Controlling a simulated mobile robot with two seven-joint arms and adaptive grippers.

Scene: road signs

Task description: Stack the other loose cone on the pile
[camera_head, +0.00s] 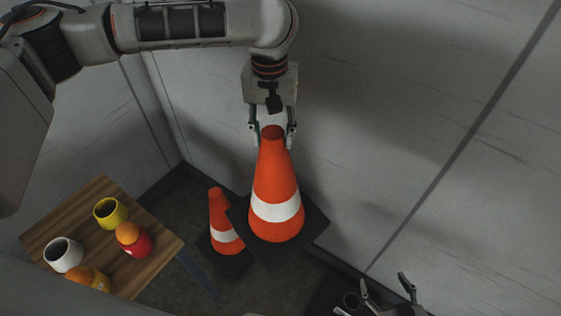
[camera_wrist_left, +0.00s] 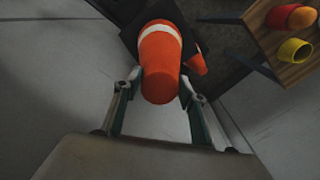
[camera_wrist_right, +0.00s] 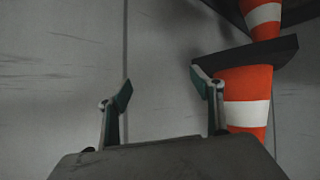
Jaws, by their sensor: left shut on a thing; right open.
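An orange cone with a white band and dark square base (camera_head: 274,185) hangs upright from my left gripper (camera_head: 272,128), which is shut around its tip. It also shows in the left wrist view (camera_wrist_left: 160,75) and, upside down, in the right wrist view (camera_wrist_right: 247,88). A second orange cone (camera_head: 219,212) stands on the floor to its left, partly hidden by the held cone's base. Its tip shows in the right wrist view (camera_wrist_right: 265,30). I cannot tell whether it is one cone or several nested. My right gripper (camera_head: 391,293) is open and empty at the lower right.
A wooden table (camera_head: 160,246) stands at the left with a yellow mug (camera_head: 110,212), a white mug (camera_head: 63,254), and red and yellow mugs (camera_head: 133,240) holding orange fruit. Grey walls close in behind and at the right. Dark floor is bare in front of the cones.

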